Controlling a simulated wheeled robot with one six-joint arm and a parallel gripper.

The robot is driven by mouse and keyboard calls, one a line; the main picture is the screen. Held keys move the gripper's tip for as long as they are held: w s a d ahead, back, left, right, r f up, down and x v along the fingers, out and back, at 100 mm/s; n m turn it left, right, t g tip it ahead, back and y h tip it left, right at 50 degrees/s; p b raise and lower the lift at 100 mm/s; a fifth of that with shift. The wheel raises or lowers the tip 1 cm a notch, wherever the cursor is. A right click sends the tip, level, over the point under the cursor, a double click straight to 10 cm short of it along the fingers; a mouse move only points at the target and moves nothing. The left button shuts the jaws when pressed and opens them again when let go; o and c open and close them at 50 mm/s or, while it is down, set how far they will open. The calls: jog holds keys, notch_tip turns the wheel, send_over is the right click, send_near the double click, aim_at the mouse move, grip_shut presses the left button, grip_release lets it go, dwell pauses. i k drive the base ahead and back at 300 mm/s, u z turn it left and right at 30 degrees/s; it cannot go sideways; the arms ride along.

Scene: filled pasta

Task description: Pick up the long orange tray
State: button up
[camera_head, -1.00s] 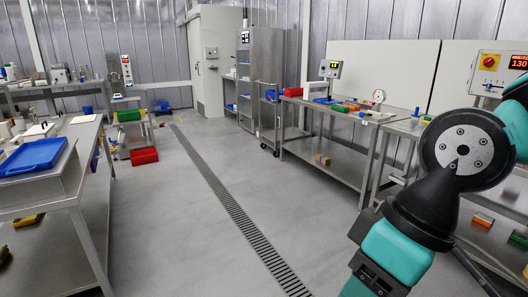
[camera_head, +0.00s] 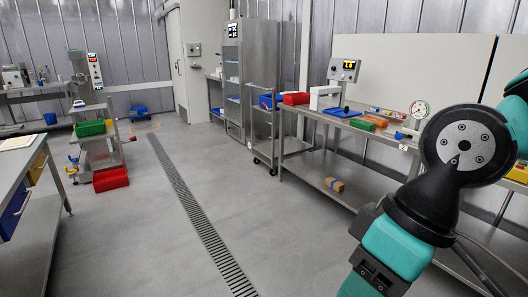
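A small orange piece (camera_head: 361,124) lies on the top of the right-hand steel table (camera_head: 318,114), beside a green one. It is too small and far off to tell whether it is the long orange tray. A brownish-orange block (camera_head: 335,184) lies on that table's lower shelf. My gripper is out of view; only dark and teal links of my arm show at the right. No contact between my arm and these things shows.
A red crate (camera_head: 111,179) stands on the floor by a small steel stand with a green bin (camera_head: 91,128). A steel trolley (camera_head: 263,126) stands at the right table's far end. A grey floor with a drain grate (camera_head: 198,212) lies clear ahead.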

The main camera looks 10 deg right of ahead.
aim_at(382, 122)
jog(key=z, duration=0.25)
jog(key=i, duration=2.45)
jog(key=z, duration=0.55)
jog(key=i, duration=2.1)
jog(key=z, duration=0.25)
